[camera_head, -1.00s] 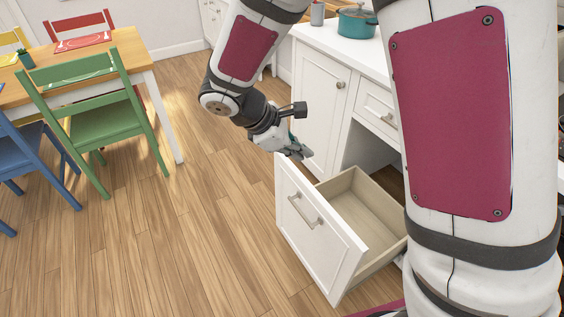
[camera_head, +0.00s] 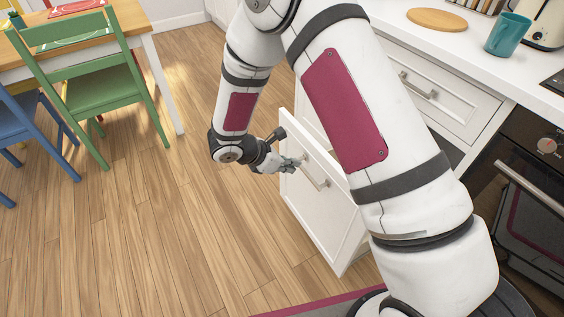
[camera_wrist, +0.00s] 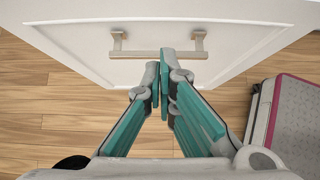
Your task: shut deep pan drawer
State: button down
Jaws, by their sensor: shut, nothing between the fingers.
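The deep pan drawer (camera_head: 318,222) is pulled out of the cabinet, its white front facing left in the head view. Its bar handle (camera_head: 314,174) shows near the top of the front. Most of the drawer's inside is hidden behind my arm. My gripper (camera_head: 297,163) is at the front of the drawer, close to the handle. In the wrist view my gripper (camera_wrist: 160,67) has its fingers together and empty, pointing at the drawer front (camera_wrist: 80,43) just below the handle (camera_wrist: 158,54). I cannot tell whether the fingertips touch the front.
A green chair (camera_head: 92,88) and a blue chair (camera_head: 25,130) stand by the wooden table (camera_head: 130,20) at the left. Clear wood floor (camera_head: 190,230) lies in front of the drawer. The oven (camera_head: 530,200) and counter (camera_head: 450,55) are at the right.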

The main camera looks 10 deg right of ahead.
aim_at(317, 165)
jog(key=d, duration=0.2)
jog(key=w+d+f, duration=0.1)
jog(key=d, duration=0.1)
jog(key=w+d+f, duration=0.1)
jog(key=d, duration=0.1)
jog(key=shift+f+b, duration=0.15)
jog(key=shift+b, duration=0.25)
